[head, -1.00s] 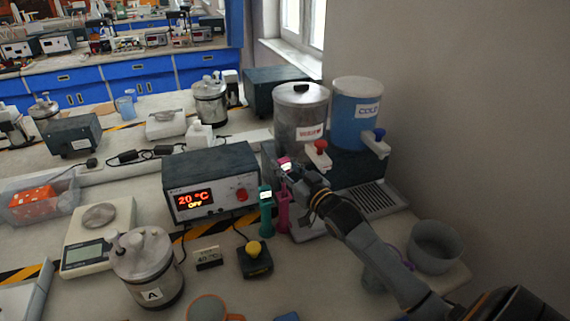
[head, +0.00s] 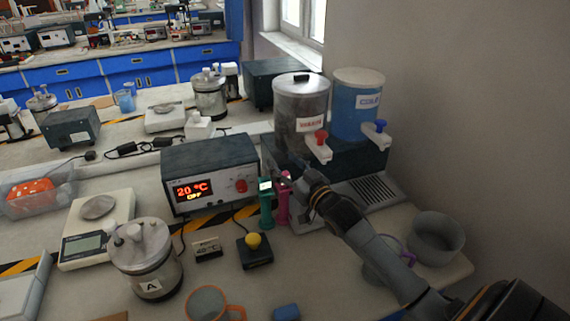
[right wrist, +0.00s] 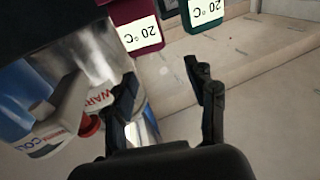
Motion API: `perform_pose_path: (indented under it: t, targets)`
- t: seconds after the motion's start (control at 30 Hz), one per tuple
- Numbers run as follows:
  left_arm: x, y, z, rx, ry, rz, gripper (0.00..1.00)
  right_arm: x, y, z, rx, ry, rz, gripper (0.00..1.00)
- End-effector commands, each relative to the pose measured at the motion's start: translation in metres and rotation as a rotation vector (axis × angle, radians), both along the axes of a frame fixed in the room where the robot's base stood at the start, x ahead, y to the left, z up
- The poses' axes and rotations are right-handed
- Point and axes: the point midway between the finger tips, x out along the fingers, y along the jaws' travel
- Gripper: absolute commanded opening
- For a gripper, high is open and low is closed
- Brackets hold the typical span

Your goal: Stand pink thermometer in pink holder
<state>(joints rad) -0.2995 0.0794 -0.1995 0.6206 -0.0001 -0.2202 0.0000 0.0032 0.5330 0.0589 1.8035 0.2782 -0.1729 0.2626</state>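The pink thermometer (right wrist: 137,22) shows its "20 °C" display at the top of the right wrist view, just beyond my fingertips. Its lower part is out of that frame. In the head view the pink holder (head: 283,207) stands right of a teal holder, and my gripper partly hides the thermometer there. I cannot tell how deep the thermometer sits. My right gripper (right wrist: 162,80) is open, with nothing between its fingers; in the head view the gripper (head: 284,179) is at the top of the pink holder. My left gripper is not in view.
A teal thermometer (right wrist: 204,12) stands close beside the pink one. The heater box (head: 210,175) is to the left. Steel (head: 301,105) and blue (head: 357,105) dispensers with taps stand behind. A grey bowl (head: 436,238) and a yellow-knobbed box (head: 254,252) are nearby.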

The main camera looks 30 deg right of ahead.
Motion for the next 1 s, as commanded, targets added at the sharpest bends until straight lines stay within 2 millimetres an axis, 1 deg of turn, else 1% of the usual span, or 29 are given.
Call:
perform_pose_path:
  t: [0.23,0.37,0.47,0.7,0.8,0.9,1.0]
  targets:
    - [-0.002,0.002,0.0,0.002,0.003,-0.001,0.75,-0.001,0.0,0.0,0.0,0.001,0.0,0.57]
    - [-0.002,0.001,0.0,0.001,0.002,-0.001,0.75,-0.011,0.0,-0.002,0.001,0.003,0.0,0.57]
    - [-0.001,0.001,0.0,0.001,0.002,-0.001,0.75,-0.027,0.0,-0.004,0.0,0.004,0.001,0.57]
    - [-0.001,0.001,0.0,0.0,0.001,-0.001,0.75,-0.078,-0.002,-0.007,0.001,0.004,0.0,0.57]
    - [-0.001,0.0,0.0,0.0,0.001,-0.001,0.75,-0.095,-0.002,-0.008,0.0,0.004,0.0,0.57]
    - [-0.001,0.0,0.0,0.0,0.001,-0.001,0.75,-0.108,-0.002,-0.008,0.001,0.002,0.0,0.57]
    - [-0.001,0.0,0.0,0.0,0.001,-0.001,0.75,-0.116,-0.003,-0.008,0.001,0.002,0.0,0.57]
